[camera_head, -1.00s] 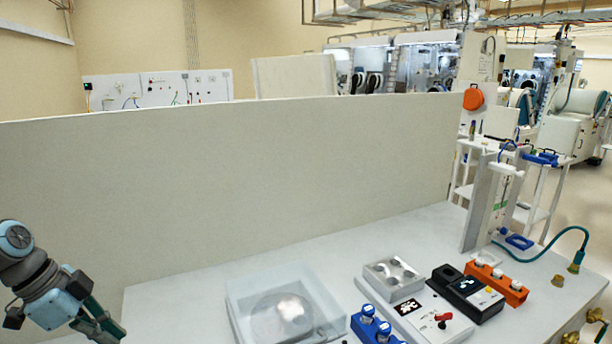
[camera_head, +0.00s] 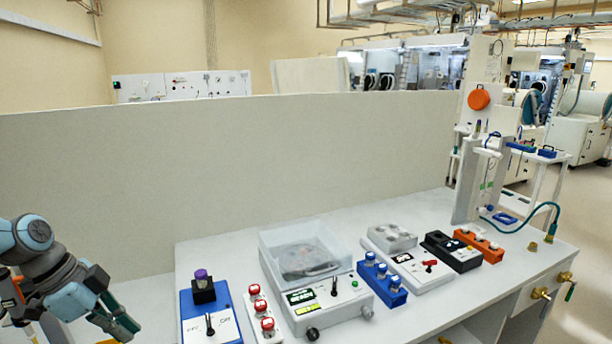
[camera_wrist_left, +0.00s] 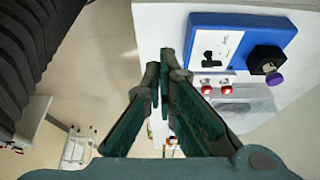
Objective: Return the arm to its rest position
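My left arm comes in at the lower left of the head view. Its dark green gripper (camera_head: 122,326) hangs low in front of the left end of the bench, pointing down and to the right, apart from everything on the bench. In the left wrist view the two fingers of the gripper (camera_wrist_left: 162,78) run together, with their tips almost touching and nothing visible between them. The bench's bare top (camera_wrist_left: 160,25) shows beyond the fingertips. My right arm and gripper are not in view.
The white bench (camera_head: 225,258) carries a blue box with a purple-topped knob (camera_head: 212,325), red-capped buttons (camera_head: 262,308), a device with a clear lid (camera_head: 330,300), blue switches (camera_head: 383,279) and an orange block (camera_head: 478,246). A pale panel (camera_head: 240,165) stands behind. Floor (camera_wrist_left: 95,60) lies clear beside the bench.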

